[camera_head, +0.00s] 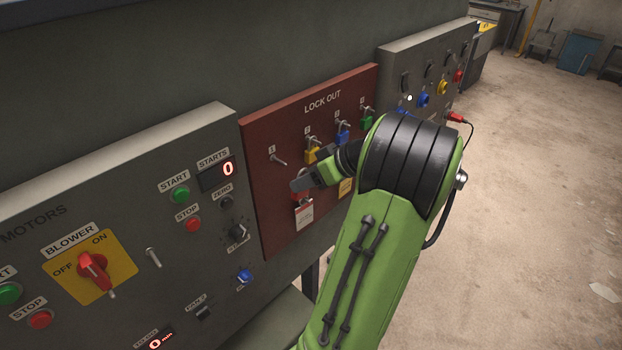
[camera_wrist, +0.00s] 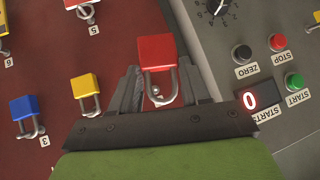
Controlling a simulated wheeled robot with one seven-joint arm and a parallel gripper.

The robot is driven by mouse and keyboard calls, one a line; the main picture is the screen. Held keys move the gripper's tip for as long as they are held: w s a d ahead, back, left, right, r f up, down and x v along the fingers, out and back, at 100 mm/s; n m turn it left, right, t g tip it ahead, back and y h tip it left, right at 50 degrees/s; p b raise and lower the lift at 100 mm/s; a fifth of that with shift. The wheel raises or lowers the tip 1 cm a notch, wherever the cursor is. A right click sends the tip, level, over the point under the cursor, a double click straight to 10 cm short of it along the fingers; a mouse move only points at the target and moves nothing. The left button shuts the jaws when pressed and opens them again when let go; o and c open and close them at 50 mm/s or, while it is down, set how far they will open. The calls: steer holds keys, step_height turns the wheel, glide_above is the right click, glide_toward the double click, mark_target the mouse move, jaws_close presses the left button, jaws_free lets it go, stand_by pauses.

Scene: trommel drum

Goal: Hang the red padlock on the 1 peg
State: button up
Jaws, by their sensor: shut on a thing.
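My gripper (camera_head: 303,182) is in front of the red lock-out board, shut on the red padlock (camera_wrist: 157,52). In the wrist view, which is upside down, the padlock sits between both fingers with its shackle toward the gripper's base. A small silver tip shows inside the shackle loop; I cannot tell whether it passes through. In the head view the 1 peg (camera_head: 278,160) sticks out bare at the board's upper left, up and left of my gripper. The padlock (camera_head: 296,195) is mostly hidden there by the fingers.
Yellow (camera_head: 312,155), blue (camera_head: 342,137) and green (camera_head: 366,122) padlocks hang along the board's (camera_head: 275,222) upper row. The motors panel (camera_head: 130,190) with buttons and knobs stands close on the left.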

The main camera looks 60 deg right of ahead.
mark_target(286, 165)
steer(key=shift+w+d+f, duration=0.1)
steer(key=shift+w+d, duration=0.15)
steer(key=shift+w, duration=0.3)
steer(key=shift+w+d+f, duration=0.1)
steer(key=shift+w+d, duration=0.1)
steer(key=shift+w, duration=0.3)
steer(key=shift+w+d+f+p, duration=0.1)
steer(key=shift+w+d+p, duration=0.15)
steer(key=shift+w, duration=1)
steer(key=shift+w+d+p, duration=0.2)
steer(key=shift+w, duration=1.05)
steer(key=shift+w+d+f+b, duration=0.2)
steer(key=shift+w+f+b, duration=0.1)
steer(key=shift+w+f, duration=0.25)
steer(key=shift+r, duration=0.1)
steer(key=o, duration=1.2)
steer(key=p+v, duration=0.2)
steer(key=v, duration=1.3)
steer(key=shift+s+r+p, duration=0.3)
steer(key=shift+p, duration=0.1)
